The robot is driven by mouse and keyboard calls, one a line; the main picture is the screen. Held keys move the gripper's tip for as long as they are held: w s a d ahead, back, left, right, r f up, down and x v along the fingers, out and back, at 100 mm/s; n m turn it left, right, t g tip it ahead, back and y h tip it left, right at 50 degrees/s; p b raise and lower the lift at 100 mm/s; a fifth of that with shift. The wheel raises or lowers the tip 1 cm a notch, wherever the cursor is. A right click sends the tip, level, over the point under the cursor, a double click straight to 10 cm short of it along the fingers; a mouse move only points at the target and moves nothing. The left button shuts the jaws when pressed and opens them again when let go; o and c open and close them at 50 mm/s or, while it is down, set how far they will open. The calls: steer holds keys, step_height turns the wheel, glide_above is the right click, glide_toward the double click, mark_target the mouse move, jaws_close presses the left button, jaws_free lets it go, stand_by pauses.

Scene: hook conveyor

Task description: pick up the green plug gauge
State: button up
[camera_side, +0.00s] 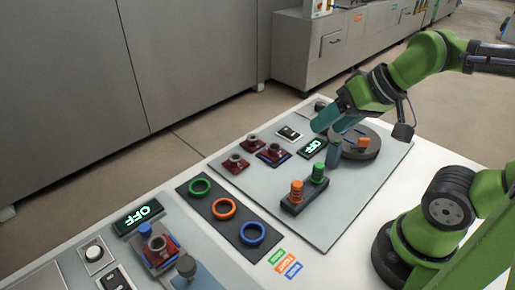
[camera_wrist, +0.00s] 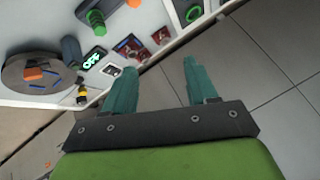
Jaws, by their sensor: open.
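The green plug gauge (camera_side: 318,173) stands upright in a dark block (camera_side: 305,194), beside an orange plug gauge (camera_side: 296,190). In the wrist view the green plug gauge (camera_wrist: 96,18) shows at the top left. My gripper (camera_side: 326,120) is raised above the far part of the grey panel, behind and above the green gauge and clear of it. Its teal fingers (camera_wrist: 159,66) are spread apart with nothing between them in the wrist view.
A grey-blue post (camera_side: 333,152) stands behind the green gauge, next to a round dark plate (camera_side: 374,153) bearing an orange piece (camera_side: 362,143). An "OFF" display (camera_side: 311,147) and red-based fittings (camera_side: 236,163) lie to the left. A board with green, orange and blue rings (camera_side: 224,209) is nearer the front.

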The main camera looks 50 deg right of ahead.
steer(key=shift+f, duration=0.1)
steer(key=m+g+h, duration=0.2)
steer(key=g, duration=0.5)
glide_above(319, 163)
step_height(319, 163, down, 3)
step_height(319, 163, down, 16)
steer(key=shift+a+f, duration=0.1)
steer(key=shift+f, duration=0.1)
jaws_close()
